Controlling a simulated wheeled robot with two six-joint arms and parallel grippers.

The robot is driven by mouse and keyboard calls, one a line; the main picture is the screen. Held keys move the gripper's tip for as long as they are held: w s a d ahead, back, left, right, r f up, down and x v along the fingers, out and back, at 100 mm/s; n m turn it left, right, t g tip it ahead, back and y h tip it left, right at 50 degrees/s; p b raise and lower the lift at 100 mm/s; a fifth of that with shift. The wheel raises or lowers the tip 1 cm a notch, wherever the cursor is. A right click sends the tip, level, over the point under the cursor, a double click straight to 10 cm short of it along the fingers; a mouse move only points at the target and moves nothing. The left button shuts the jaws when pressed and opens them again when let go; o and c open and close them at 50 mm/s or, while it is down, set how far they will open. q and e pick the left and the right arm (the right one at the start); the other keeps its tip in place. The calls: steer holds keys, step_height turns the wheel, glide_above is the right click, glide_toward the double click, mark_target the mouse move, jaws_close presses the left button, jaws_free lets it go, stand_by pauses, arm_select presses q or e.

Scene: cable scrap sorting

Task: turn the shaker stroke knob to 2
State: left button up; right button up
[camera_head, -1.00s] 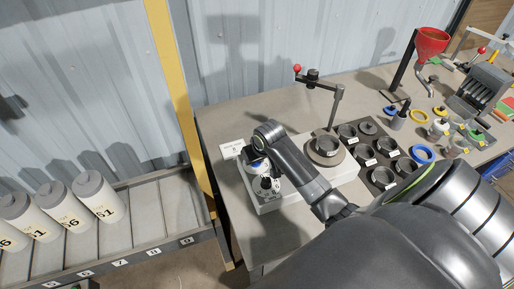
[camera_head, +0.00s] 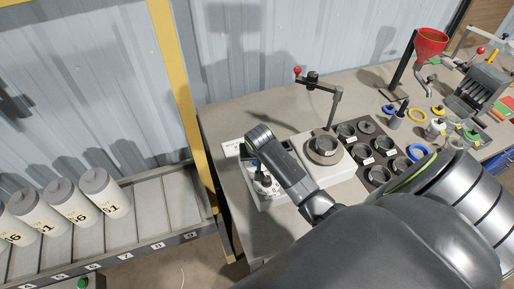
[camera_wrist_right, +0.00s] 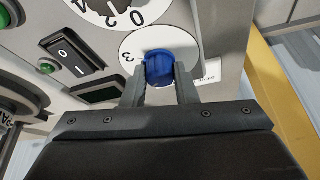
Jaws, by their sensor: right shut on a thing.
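The blue knob (camera_wrist_right: 160,70) sits on a round white dial (camera_wrist_right: 192,38) in the right wrist view. A 3 shows at the dial's left; its other marks are hidden by the knob and fingers, and I cannot read the pointer. My right gripper (camera_wrist_right: 162,76) is shut on the blue knob, one finger on each side. In the head view my right arm reaches over the left end of the white shaker (camera_head: 345,172), and the knob is mostly hidden. My left gripper is not in view.
A yellow post (camera_head: 180,90) stands left of the bench. Dark cups (camera_head: 361,152) sit right of the shaker.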

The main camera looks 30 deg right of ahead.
steer(key=shift+w+r, duration=0.1)
steer(key=o, duration=1)
steer(key=shift+s+a+r, duration=0.1)
steer(key=shift+s+r, duration=0.2)
steer(key=shift+r, duration=0.3)
steer(key=v, duration=1.6)
steer(key=shift+s, duration=0.1)
